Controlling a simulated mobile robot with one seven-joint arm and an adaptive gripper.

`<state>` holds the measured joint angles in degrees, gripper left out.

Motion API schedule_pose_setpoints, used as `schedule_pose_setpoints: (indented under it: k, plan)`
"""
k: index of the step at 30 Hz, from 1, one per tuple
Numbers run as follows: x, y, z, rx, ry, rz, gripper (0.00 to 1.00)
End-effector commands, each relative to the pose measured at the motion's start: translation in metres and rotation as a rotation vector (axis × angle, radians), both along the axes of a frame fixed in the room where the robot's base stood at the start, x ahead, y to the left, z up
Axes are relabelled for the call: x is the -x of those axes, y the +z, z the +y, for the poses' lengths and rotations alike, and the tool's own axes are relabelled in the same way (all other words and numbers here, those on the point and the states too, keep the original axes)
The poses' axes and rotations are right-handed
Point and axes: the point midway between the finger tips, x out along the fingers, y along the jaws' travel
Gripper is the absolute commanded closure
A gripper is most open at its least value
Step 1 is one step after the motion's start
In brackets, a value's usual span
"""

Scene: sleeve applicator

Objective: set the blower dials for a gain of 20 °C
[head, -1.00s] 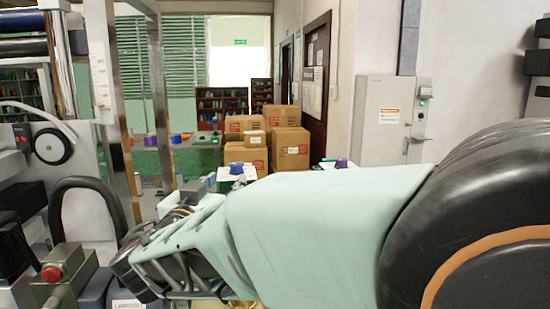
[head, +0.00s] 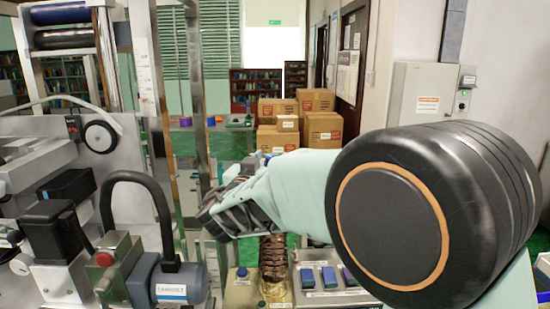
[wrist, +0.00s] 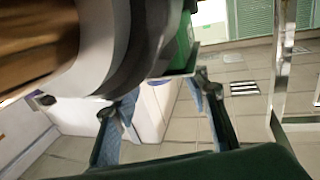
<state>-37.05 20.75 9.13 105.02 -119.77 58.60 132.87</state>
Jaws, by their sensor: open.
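My gripper (head: 232,212) is at the left end of my arm in the head view, seen from behind, in front of the machine's upright metal post. In the wrist view its two fingers (wrist: 165,88) are spread with nothing between them. A grey-blue motor-like unit (head: 172,284) with a white label and a black curved hose stands at lower left; I cannot tell whether it is the blower. No dial with a readable scale shows. A white disc with a dark rim (head: 101,137) is on the machine's panel. My gripper touches none of these.
A red button (head: 104,259) sits on a metal box at lower left. A coiled brown part (head: 273,262) and a tray of blue pieces (head: 328,279) lie below my arm. Cardboard boxes (head: 300,118) and a wall cabinet (head: 424,93) stand behind.

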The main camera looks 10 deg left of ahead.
Motion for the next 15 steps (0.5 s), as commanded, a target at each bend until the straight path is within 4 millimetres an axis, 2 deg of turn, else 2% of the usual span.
schedule_pose_setpoints:
  k: [5,15]
  plan:
    - [0.0,-0.0004,-0.0002,0.0,0.0,0.0,0.6]
    - [0.0002,-0.0003,-0.0002,0.0,0.0,0.0,0.97]
